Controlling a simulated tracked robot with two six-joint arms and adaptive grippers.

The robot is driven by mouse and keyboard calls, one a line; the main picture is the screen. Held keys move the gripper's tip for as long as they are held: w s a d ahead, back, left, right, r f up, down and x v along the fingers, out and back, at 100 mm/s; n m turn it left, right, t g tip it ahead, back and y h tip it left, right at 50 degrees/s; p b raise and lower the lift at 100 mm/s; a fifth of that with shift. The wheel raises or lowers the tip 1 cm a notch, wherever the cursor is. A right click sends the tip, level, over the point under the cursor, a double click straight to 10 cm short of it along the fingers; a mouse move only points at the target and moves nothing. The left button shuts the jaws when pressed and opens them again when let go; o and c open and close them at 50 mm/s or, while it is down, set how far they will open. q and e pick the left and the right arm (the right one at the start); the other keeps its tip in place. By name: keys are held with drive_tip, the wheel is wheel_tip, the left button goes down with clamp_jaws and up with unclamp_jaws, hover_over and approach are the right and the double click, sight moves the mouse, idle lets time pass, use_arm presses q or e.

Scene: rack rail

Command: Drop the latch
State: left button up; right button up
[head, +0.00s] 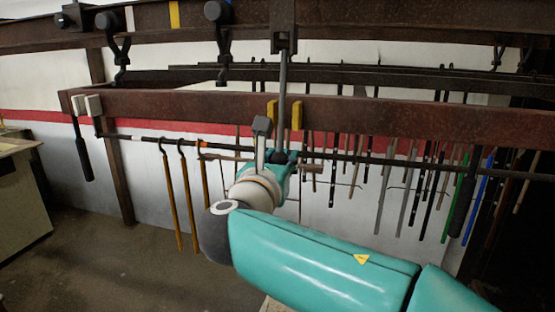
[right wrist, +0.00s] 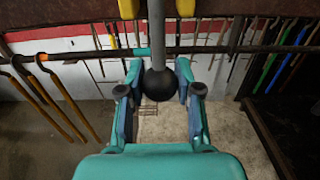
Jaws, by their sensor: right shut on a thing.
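A long grey rod, which looks like the latch bar (head: 283,90), hangs down from a dark rusty bracket (head: 284,35) on the upper rail. It passes between two yellow guide blocks (head: 272,111) on the brown beam, and ends in a black ball knob. In the right wrist view the rod (right wrist: 156,40) runs down to the knob (right wrist: 158,84). My right gripper (head: 280,159) is shut on the knob, just below the beam. In the right wrist view its teal fingers (right wrist: 157,72) stand on both sides of the knob. My left gripper is out of view.
The brown beam (head: 400,117) crosses just above my right gripper. Behind it, a horizontal bar (head: 400,160) carries hooked yellow rods (head: 186,190) at left and several hanging tools at right. Black hooks (head: 222,45) hang from the upper rail. Floor below is open at left.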

drive_tip(key=shift+p+x, duration=0.8)
drive_tip(key=shift+x, duration=1)
drive_tip(key=o, duration=1)
drive_tip(key=shift+w+f, duration=0.15)
drive_tip(key=b+v, duration=0.2)
drive_tip(key=v, duration=0.5)
